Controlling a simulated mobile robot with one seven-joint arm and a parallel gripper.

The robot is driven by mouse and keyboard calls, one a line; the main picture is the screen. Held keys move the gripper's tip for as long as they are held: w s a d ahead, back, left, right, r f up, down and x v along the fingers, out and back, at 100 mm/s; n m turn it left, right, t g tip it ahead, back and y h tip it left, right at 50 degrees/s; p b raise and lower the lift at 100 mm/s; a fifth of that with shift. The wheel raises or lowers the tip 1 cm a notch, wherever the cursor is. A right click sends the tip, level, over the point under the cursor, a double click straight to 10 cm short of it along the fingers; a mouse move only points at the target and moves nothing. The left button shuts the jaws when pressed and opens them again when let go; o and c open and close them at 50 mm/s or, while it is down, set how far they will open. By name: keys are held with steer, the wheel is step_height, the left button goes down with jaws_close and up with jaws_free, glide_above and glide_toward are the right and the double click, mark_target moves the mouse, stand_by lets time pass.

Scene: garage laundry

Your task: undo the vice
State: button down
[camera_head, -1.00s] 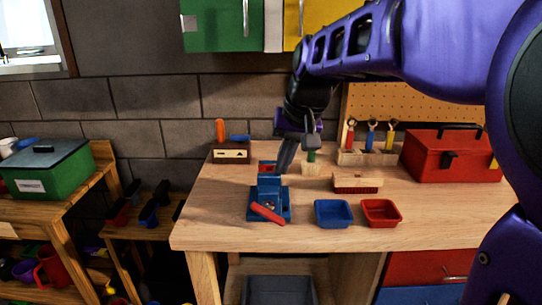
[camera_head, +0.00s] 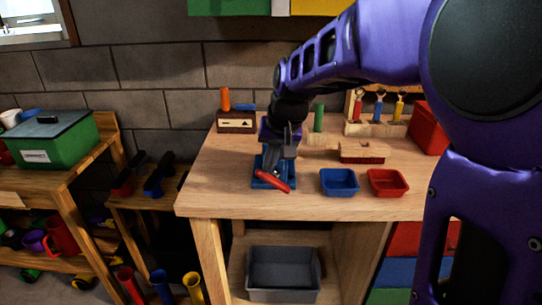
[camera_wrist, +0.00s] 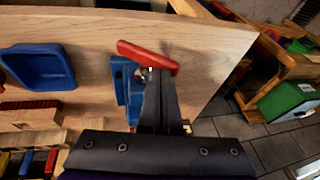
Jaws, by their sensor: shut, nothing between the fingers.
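The blue vice (camera_head: 261,183) stands on the workbench (camera_head: 225,190) near its front left part. Its red handle bar (camera_head: 272,181) lies slanted across its front, lower at the right. The vice (camera_wrist: 121,80) and the handle (camera_wrist: 147,57) also show in the wrist view. My gripper (camera_head: 270,168) points down over the vice and hides much of its upper part. In the wrist view my gripper (camera_wrist: 160,80) has its fingers together and empty, with the tips right beside the handle's middle. I cannot tell whether they touch it.
A blue tray (camera_head: 339,182) and a red tray (camera_head: 387,182) sit right of the vice. A brush (camera_head: 363,152), a tool rack (camera_head: 375,128) and a red toolbox (camera_head: 429,128) stand behind them. A wooden box (camera_head: 236,122) is at the back left. The bench's front left corner is clear.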

mark_target(256, 172)
steer(key=shift+a+h+p, duration=0.45)
steer(key=shift+h+p, duration=0.25)
steer(key=shift+p, duration=0.15)
steer(key=shift+a+f+n+h+p, duration=0.1)
steer(key=shift+a+n+h+p, duration=0.25)
steer(key=shift+h+p, duration=0.35)
steer(key=h, duration=0.1)
steer(key=a+f+h, duration=0.1)
steer(key=h, duration=0.1)
steer(key=a+h, duration=0.1)
steer(key=shift+f+n+h, duration=0.25)
steer(key=shift+f+h, duration=0.05)
steer(key=f+h, duration=0.1)
steer(key=h, duration=0.1)
steer(key=a+f+h, duration=0.1)
steer(key=h, duration=0.1)
steer(key=shift+a+n+p, duration=0.15)
steer(key=shift+n+p, duration=0.15)
steer(key=shift+n, duration=0.1)
step_height(256, 172, down, 2)
steer(key=h, duration=0.4)
steer(key=shift+w+a+f+n+h, duration=0.1)
steer(key=shift+n+h, duration=0.2)
steer(key=shift+n, duration=0.1)
steer(key=shift+f+b, duration=0.15)
steer(key=shift+b, duration=0.2)
steer(key=shift+f, duration=0.1)
